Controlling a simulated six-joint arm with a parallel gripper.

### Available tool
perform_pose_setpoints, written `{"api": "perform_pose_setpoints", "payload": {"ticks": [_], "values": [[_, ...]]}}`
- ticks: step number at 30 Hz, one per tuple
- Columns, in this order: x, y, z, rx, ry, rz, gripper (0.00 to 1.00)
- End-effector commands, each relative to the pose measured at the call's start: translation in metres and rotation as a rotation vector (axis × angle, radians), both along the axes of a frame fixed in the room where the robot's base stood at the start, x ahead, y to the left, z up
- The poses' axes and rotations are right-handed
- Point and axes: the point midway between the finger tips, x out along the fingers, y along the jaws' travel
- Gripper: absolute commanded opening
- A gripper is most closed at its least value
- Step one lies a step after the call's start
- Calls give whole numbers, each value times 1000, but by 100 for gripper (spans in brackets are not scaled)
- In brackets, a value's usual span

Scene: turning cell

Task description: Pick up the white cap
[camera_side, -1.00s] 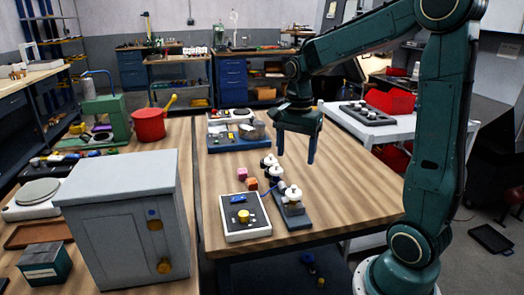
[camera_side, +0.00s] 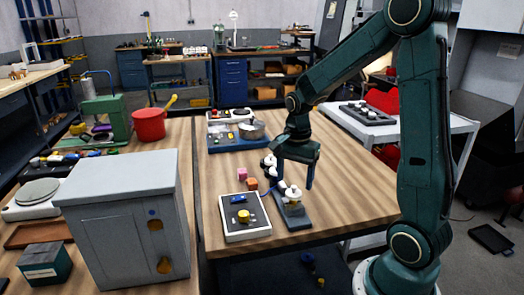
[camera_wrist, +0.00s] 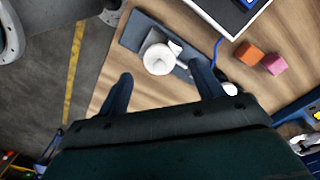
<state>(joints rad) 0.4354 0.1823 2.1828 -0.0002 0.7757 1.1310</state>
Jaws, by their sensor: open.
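A round white cap (camera_side: 293,191) sits on a grey fixture on a blue-grey base plate (camera_side: 300,222) near the front of the wooden table. In the wrist view the cap (camera_wrist: 158,59) shows from above, just beyond and between the two fingertips, with a small white lug beside it. My gripper (camera_side: 295,183) is open and empty, pointing down over the fixture. Its fingers (camera_wrist: 160,73) are spread wide in the wrist view, one on each side of the cap. I cannot tell the exact height of the fingertips over it.
More white-topped pieces (camera_side: 268,161) stand just behind, close to one finger. A pink cube (camera_side: 242,174) and an orange cube (camera_side: 252,184) lie to the left. A white-framed panel with a yellow knob (camera_side: 243,216) is beside the base plate. The table's right side is clear.

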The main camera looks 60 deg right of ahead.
Motion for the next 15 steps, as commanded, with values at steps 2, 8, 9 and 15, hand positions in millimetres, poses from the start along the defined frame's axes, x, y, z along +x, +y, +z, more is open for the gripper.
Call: {"api": "perform_pose_setpoints", "payload": {"ticks": [2,8,9,15], "values": [[-1,-1,-11,2,4,0,67],[-1,-1,-27,1,2,1,67],[-1,-1,-28,0,2,1,67],[-1,-1,-29,0,1,1,67]]}}
